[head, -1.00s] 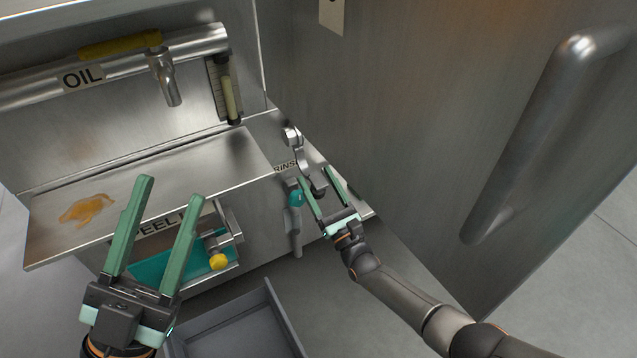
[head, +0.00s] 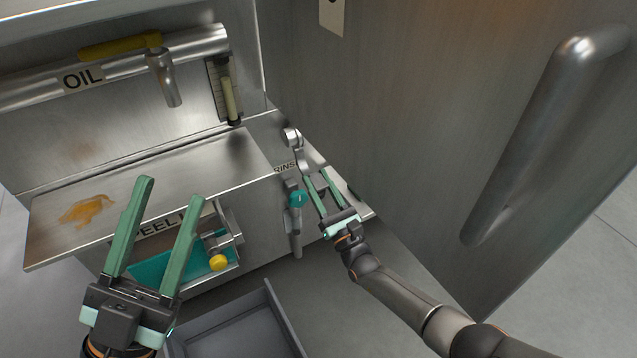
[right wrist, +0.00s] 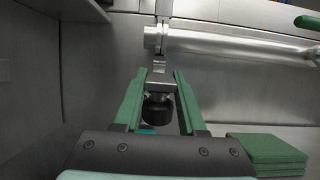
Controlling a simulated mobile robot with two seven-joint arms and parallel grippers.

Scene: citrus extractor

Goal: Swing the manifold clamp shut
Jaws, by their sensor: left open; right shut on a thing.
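The manifold clamp seems to be the grey metal lever (head: 299,150) by the RINSE label, with a round end at its top. In the right wrist view its metal shank (right wrist: 162,72) runs down from a round pipe end to a dark knob (right wrist: 158,108). My right gripper (head: 316,178) has its green fingers on either side of this lower end and is shut on it. My left gripper (head: 168,192) is open and empty, in front of the peel tray's sign. The fingers partly hide the clamp's lower end in the head view.
A large steel door or panel with a thick handle (head: 530,140) stands close on the right. A teal-knobbed valve (head: 298,198) is just left of my right gripper.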

